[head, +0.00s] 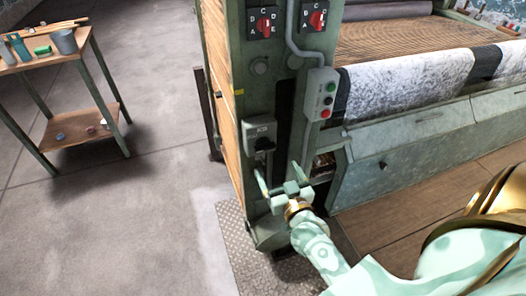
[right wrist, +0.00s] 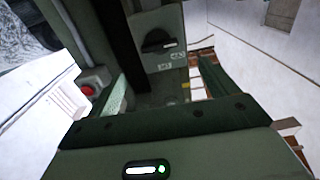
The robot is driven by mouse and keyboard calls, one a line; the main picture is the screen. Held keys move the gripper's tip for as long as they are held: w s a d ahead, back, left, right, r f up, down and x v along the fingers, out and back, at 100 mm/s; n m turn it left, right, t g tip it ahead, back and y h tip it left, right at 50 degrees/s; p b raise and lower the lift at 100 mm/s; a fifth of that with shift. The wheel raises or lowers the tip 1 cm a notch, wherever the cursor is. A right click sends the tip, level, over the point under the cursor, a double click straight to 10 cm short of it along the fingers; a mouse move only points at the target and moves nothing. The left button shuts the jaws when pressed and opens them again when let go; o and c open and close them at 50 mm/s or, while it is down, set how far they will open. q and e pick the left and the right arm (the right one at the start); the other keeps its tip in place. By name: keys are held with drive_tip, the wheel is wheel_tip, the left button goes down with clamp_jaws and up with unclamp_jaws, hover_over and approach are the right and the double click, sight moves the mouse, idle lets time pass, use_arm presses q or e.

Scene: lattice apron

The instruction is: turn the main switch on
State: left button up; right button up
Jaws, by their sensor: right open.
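The main switch appears to be the grey box with a black rotary handle (head: 262,130) on the green machine post. In the right wrist view the black handle (right wrist: 158,41) lies across the picture, with a pale mark toward its right end. Small label plates sit below it, too small to read. My right gripper (head: 284,178) is open and empty, its fingers spread. In the head view it is just below the switch box, apart from the handle as far as I can see. My left gripper is not in view.
Two red rotary selectors (head: 264,22) (head: 317,17) sit higher on the post. A small table (head: 82,127) stands left, with clear floor between.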

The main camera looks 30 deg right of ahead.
sight(266, 149)
drive_tip(key=b+x, duration=0.2)
drive_tip(key=x, duration=0.7)
drive_tip(key=shift+w+d, duration=0.1)
drive_tip(key=shift+w, duration=0.25)
drive_tip(key=shift+c, duration=0.3)
drive_tip(key=c, duration=0.9)
